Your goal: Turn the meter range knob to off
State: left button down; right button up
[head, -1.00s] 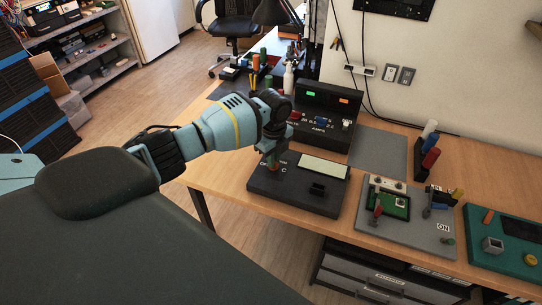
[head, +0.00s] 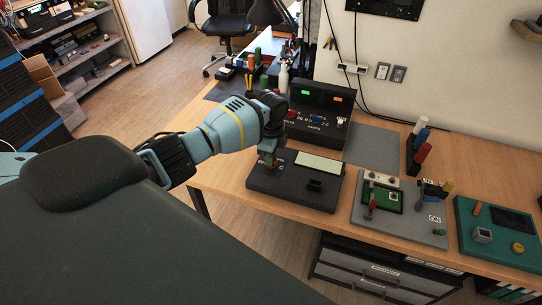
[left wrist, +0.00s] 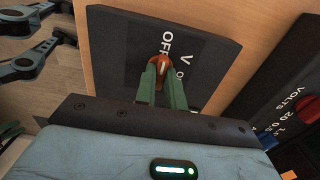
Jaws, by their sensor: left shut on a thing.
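The meter is a dark flat box (head: 290,193) with a pale display (head: 318,163), lying on the wooden bench. In the left wrist view its dark face (left wrist: 215,50) carries white OFF and V marks. The orange-red range knob (left wrist: 164,64) stands beside the OFF mark. My left gripper (left wrist: 162,78) is shut on the knob, with its greenish fingers on either side. In the head view my left gripper (head: 268,158) reaches down onto the left part of the meter and hides the knob. I cannot tell exactly where the knob points. My right gripper is not in view.
A dark volts and amps unit (head: 318,112) stands behind the meter and also shows in the left wrist view (left wrist: 290,105). A grey board (head: 400,215) with a green circuit and levers is to the right, then a teal box (head: 500,230). A bare grey mat (head: 372,145) lies behind.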

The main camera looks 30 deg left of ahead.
pick_arm(q)
jog(key=c, duration=1.5)
grip_release()
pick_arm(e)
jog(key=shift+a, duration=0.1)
pick_arm(q)
notch_tip(320, 180, up, 7)
jog(key=shift+f+p, duration=0.2)
jog(key=shift+p, duration=0.2)
jog(key=shift+r, duration=0.6)
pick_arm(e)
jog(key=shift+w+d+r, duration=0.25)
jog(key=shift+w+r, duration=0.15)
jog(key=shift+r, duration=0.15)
pick_arm(q)
jog(key=shift+s+f, duration=0.1)
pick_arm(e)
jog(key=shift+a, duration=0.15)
